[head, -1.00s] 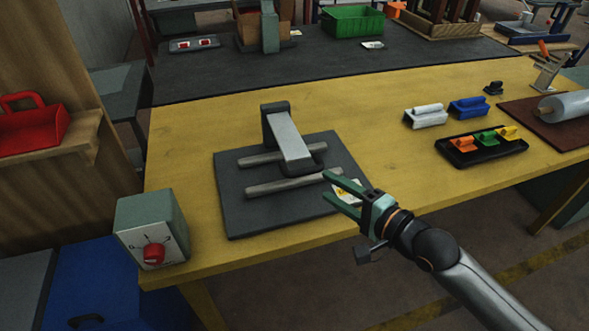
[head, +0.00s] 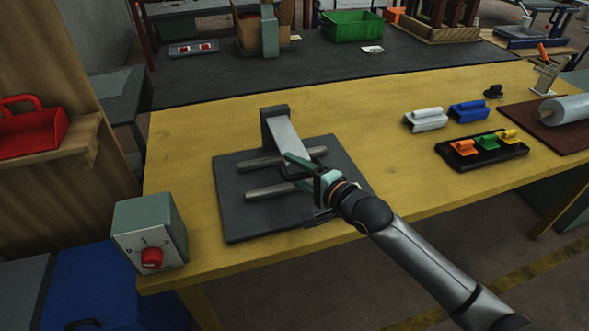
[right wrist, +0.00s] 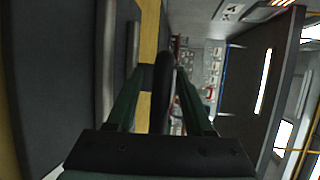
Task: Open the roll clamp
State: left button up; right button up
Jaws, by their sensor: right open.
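The roll clamp has a dark grey base plate (head: 242,212) on the yellow table, with two grey bars lying across it. Its light grey arm (head: 285,136) slopes from a dark post at the back down over the bars. My right gripper (head: 290,165) is at the front end of this arm and hides its dark handle in the head view. In the right wrist view a dark rounded piece (right wrist: 164,78), apparently the handle, stands between the two open green fingers (right wrist: 160,70). I cannot tell whether they touch it. My left gripper is not in view.
A control box (head: 150,232) with a red knob stands at the table's front left corner. A black tray (head: 484,153) with coloured clips and two blocks, white (head: 426,118) and blue (head: 469,109), are at the right. The yellow table (head: 370,125) between is clear.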

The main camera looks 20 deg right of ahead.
jog(key=shift+f, duration=0.15)
grip_shut()
dwell(0.4)
